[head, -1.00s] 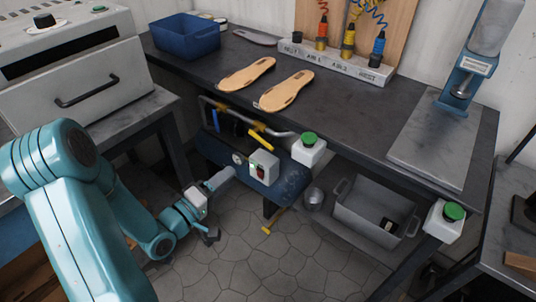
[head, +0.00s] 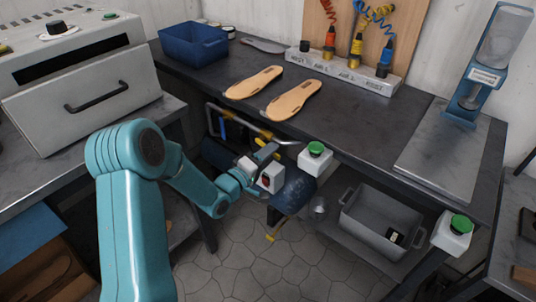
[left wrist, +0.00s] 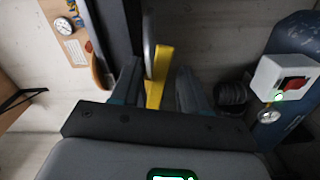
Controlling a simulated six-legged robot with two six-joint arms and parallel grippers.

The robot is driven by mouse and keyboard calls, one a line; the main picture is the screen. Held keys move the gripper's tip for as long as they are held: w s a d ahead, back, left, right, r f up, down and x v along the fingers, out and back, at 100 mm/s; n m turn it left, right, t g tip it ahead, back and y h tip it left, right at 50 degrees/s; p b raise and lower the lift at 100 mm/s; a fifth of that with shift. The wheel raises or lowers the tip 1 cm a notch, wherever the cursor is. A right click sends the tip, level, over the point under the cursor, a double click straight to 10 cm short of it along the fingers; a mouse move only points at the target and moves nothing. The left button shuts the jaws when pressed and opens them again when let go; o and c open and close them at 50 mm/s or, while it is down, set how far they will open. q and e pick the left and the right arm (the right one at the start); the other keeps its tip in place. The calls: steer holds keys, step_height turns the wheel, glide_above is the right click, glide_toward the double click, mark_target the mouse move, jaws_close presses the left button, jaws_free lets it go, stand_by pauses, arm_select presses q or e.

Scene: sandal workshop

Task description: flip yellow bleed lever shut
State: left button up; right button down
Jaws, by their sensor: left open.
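A yellow lever (head: 264,133) sits on the pipe under the workbench, partly hidden by my left gripper (head: 267,151). In the left wrist view the yellow lever (left wrist: 159,66) stands between the two open fingers of my left gripper (left wrist: 156,88), beside a grey pipe. I cannot tell whether a finger touches it. A blue lever (head: 222,128) hangs on the same pipework to the left. Another small yellow part (head: 270,238) shows low under the blue tank (head: 295,190). My right gripper is not in view.
A white switch box (head: 271,177) with a red switch is close to my gripper. A green-button box (head: 316,157) is on the bench's front edge (head: 350,160). A grey bin (head: 380,224) stands on the lower shelf. Two tan soles lie on the bench.

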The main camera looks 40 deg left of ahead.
arm_select(q)
steer(key=shift+w, duration=0.15)
jaws_close()
